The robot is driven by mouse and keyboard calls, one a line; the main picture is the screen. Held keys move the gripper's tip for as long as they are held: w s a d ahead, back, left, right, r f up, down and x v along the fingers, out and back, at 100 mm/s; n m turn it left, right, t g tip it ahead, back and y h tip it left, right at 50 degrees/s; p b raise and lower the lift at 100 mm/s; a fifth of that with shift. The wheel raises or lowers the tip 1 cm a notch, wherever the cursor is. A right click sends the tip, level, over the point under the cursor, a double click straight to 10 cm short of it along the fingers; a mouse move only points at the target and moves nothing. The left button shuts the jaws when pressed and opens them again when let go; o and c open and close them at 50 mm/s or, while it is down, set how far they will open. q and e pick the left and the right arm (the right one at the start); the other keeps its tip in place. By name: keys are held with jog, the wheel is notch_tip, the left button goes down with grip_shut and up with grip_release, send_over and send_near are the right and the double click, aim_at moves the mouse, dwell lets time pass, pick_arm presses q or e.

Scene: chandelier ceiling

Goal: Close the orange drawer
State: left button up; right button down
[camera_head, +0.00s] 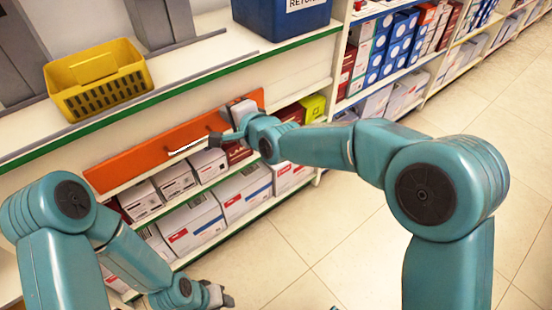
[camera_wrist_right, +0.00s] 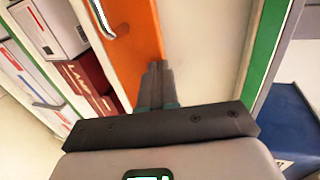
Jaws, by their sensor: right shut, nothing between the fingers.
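The orange drawer (camera_head: 130,163) is a long orange front under the green-edged counter, with a silver bar handle (camera_head: 187,147). No drawer interior shows, and I cannot tell how far the front stands out. My right gripper (camera_head: 218,139) is in front of the drawer's right part, to the right of the handle. In the right wrist view its fingers (camera_wrist_right: 158,72) are shut and empty, over the orange front (camera_wrist_right: 135,45); I cannot tell whether they touch it. The handle (camera_wrist_right: 100,15) shows at the top left there. My left gripper (camera_head: 218,296) hangs low near the floor, away from the drawer.
A yellow basket (camera_head: 98,80) and a blue bin (camera_head: 281,15) stand on the counter above the drawer. White boxes (camera_head: 190,222) fill the shelves below. More stocked shelves (camera_head: 400,50) run back to the right. The tiled floor (camera_head: 345,240) in front is clear.

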pick_arm(q)
jog(key=shift+w+a, duration=0.2)
jog(key=shift+w, duration=0.1)
jog(key=shift+f, duration=0.15)
dwell(0.4)
